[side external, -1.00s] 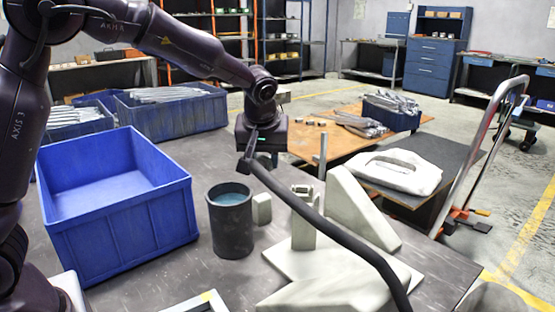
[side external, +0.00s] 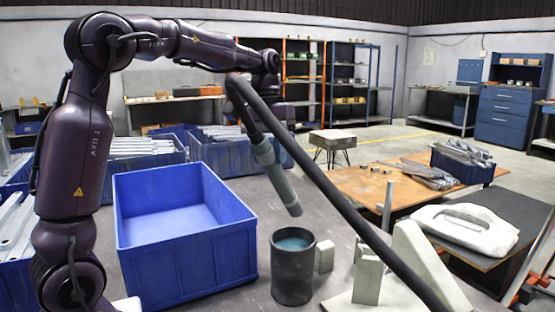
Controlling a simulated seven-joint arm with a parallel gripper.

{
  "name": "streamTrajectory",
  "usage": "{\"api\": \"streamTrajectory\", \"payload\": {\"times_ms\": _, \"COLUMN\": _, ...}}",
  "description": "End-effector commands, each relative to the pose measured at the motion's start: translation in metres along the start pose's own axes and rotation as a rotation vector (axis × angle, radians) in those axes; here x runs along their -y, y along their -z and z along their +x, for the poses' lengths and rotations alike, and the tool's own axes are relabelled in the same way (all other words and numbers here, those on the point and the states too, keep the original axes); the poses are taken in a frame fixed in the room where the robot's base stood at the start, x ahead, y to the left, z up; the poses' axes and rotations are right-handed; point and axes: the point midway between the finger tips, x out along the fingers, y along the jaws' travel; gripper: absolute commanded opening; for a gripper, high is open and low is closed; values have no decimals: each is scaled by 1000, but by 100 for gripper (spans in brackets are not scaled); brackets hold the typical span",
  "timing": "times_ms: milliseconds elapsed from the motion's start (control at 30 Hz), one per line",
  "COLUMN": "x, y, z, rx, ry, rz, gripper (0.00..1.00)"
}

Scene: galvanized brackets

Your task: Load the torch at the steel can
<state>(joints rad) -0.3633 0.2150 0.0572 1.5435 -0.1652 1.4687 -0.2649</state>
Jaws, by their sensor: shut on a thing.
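My gripper (side external: 262,128) is raised high at the centre of the side view, shut on the torch. The torch (side external: 275,175) is a grey-green tube with a dark neck. It hangs tilted, its lower end toward the lower right. The steel can (side external: 292,275) is a dark, upright cylinder with blue-grey contents in its open top. The torch's tip appears above the can's mouth, apart from it; the depth between them is hard to tell. The fingers are largely hidden by the torch and the hose.
A black hose (side external: 350,215) slants from near my gripper to the lower right, in front of pale blocks (side external: 425,265). A small pale block (side external: 325,257) stands beside the can. An empty blue bin (side external: 190,265) is to its left. Bare table shows around the can.

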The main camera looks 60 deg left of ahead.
Motion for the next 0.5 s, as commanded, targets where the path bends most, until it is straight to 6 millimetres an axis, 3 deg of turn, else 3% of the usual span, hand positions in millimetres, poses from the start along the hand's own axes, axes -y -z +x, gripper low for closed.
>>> {"api": "streamTrajectory", "payload": {"times_ms": 167, "x": 1, "y": 1, "z": 6, "rx": 32, "ry": -5, "rz": 10, "gripper": 10}}
{"api": "streamTrajectory", "payload": {"times_ms": 500, "x": 5, "y": 6, "z": 39, "rx": 31, "ry": -4, "rz": 6, "gripper": 10}}
